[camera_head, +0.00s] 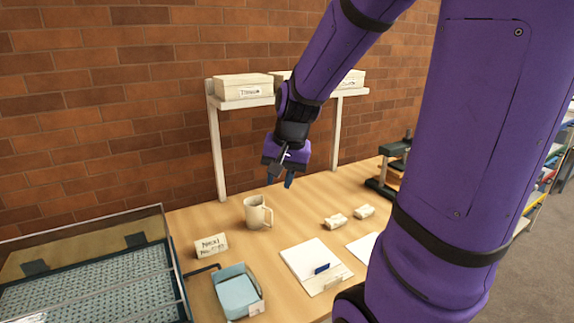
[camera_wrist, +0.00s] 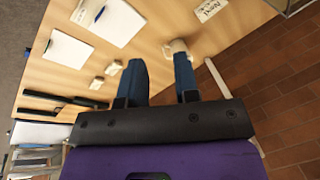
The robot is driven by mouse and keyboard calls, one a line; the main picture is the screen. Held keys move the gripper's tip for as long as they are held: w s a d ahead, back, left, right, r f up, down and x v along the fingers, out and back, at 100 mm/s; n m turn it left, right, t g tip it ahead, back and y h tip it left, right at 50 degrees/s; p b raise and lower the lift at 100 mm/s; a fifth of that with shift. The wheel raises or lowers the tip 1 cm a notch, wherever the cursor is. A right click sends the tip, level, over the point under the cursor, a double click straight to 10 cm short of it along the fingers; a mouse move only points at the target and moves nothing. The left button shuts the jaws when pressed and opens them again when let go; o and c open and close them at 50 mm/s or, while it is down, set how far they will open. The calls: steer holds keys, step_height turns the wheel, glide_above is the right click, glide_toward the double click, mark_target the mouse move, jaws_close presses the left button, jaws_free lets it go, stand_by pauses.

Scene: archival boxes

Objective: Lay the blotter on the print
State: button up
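My gripper (camera_head: 279,180) is raised above the table behind the mug, fingers pointing down. In the wrist view its two blue fingers (camera_wrist: 161,80) stand apart with nothing between them. A white sheet (camera_head: 307,257), which may be the print, lies on the table with a small blue object (camera_head: 322,268) and a label on it; it also shows in the wrist view (camera_wrist: 118,25).
A cream mug (camera_head: 257,212) stands below my gripper. Two small pale blocks (camera_head: 335,221) (camera_head: 364,211) lie right of it, and a lettered block (camera_head: 211,246) left. A screened glass-lidded frame (camera_head: 90,285) is at left, a boxed shelf (camera_head: 246,102) behind, a dark press-like stand (camera_head: 384,188) at right.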

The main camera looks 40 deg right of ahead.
steer(key=s+a+r+n+t, duration=0.2)
steer(key=s+a+r+n, duration=0.6)
steer(key=s, duration=0.5)
step_height(320, 180, up, 2)
steer(key=shift+s+a+r+n+h, duration=0.15)
steer(key=shift+a+r+n+h, duration=0.2)
steer(key=shift+a, duration=0.6)
